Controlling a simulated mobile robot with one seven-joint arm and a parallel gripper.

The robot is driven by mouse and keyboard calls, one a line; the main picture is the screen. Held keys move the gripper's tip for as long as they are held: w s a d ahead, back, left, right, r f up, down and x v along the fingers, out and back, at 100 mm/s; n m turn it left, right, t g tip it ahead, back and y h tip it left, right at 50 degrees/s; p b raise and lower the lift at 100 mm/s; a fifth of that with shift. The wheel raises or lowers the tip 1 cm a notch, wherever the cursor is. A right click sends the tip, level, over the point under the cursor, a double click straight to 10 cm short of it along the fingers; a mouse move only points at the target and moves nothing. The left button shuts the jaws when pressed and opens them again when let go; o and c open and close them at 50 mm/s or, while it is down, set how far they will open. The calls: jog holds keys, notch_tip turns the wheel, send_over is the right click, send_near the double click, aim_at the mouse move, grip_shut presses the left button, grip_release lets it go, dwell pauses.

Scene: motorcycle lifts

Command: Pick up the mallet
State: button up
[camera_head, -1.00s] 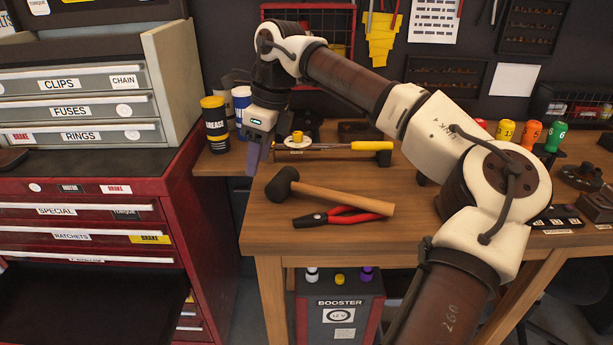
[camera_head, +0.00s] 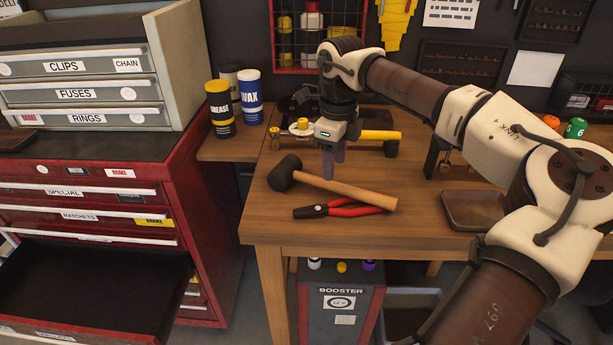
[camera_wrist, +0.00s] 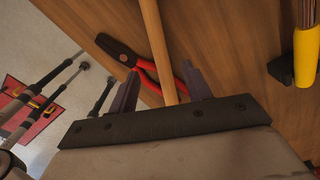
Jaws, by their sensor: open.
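The mallet (camera_head: 337,186) lies on the wooden workbench, with a black head at the left and a light wooden handle pointing right. Its handle (camera_wrist: 156,45) also shows in the wrist view, running between my gripper's fingers, with the head out of sight. My gripper (camera_head: 333,165) points down above the handle, near the head end. In the wrist view the two fingers (camera_wrist: 160,88) are apart, one on each side of the handle. I cannot tell how far above the handle they are.
Red-handled pliers (camera_head: 345,210) lie just in front of the handle. A yellow-handled tool (camera_head: 380,135) lies behind my gripper. Cans of grease (camera_head: 220,108) and wax (camera_head: 250,97) stand at the back left. A tray (camera_head: 472,209) sits to the right. An open drawer (camera_head: 90,285) juts out at the left.

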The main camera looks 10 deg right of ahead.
aim_at(334, 182)
jog(key=shift+d+f+p, duration=0.15)
jog(key=shift+f+p, duration=0.75)
jog(key=shift+f, duration=1.7)
grip_shut()
